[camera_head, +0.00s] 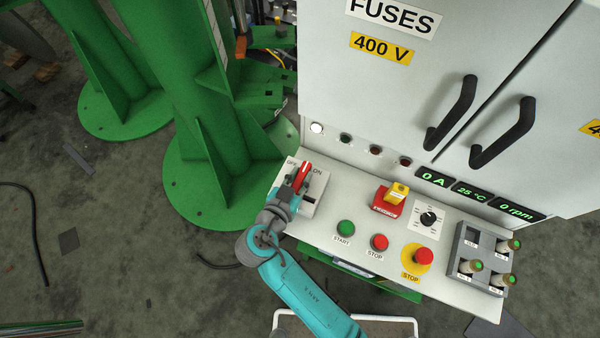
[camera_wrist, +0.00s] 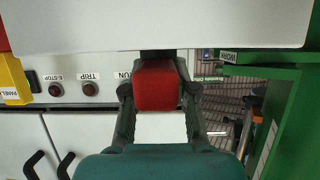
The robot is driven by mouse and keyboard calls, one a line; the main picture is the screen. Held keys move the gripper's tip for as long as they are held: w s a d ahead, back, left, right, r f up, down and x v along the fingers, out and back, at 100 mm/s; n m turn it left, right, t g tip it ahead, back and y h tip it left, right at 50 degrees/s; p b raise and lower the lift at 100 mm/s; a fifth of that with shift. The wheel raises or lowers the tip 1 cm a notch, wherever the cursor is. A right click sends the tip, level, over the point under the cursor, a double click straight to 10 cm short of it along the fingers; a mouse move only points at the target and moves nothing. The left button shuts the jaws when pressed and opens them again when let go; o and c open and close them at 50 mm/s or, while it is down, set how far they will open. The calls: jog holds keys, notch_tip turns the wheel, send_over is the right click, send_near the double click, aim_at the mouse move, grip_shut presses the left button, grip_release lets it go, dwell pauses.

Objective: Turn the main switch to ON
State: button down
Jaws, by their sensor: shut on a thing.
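The main switch has a red handle (camera_head: 304,173) on a pale plate (camera_head: 318,188) at the left end of the sloping control panel. My gripper (camera_head: 297,184) is shut on the red handle in the head view. In the wrist view, the handle (camera_wrist: 156,86) sits between the two dark fingers of my gripper (camera_wrist: 158,95). My gripper partly hides the lower part of the handle and plate in the head view.
The panel also holds a green START button (camera_head: 346,228), a red STOP button (camera_head: 379,242), a red emergency stop (camera_head: 424,257), a dial (camera_head: 429,218) and a yellow-and-red device (camera_head: 390,198). The cabinet (camera_head: 400,95) rises behind. A green column (camera_head: 205,120) stands close on the left.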

jog(key=shift+f, duration=0.1)
jog(key=c, duration=0.9)
grip_release()
jog(key=shift+v, duration=3.75)
